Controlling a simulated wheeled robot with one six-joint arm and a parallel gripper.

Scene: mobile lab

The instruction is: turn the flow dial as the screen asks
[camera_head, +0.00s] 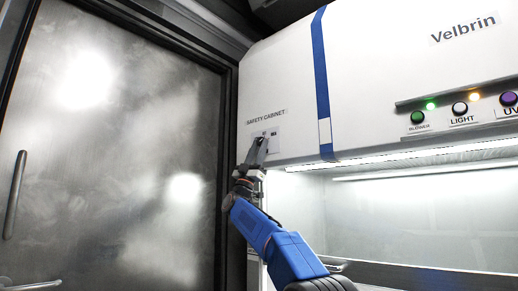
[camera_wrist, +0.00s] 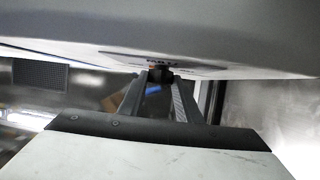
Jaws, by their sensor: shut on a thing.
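The flow dial shows in the wrist view as a small dark knob (camera_wrist: 160,73) on the underside-looking white panel. My gripper (camera_wrist: 158,80) has its two fingers closed around the knob. In the head view my gripper (camera_head: 259,146) reaches up to a small pale plate (camera_head: 272,133) on the cabinet front, below the "SAFETY CABINET" label, and covers the dial there. The plate's small marks are too small to read. No screen with a readable request shows in either view.
The white safety cabinet (camera_head: 285,75) fills the right side, with a blue stripe and a row of buttons for blower (camera_head: 417,117), light (camera_head: 460,108) and UV (camera_head: 508,99). Its lit work bay (camera_head: 420,215) lies below. A closed metal door (camera_head: 110,150) stands at left.

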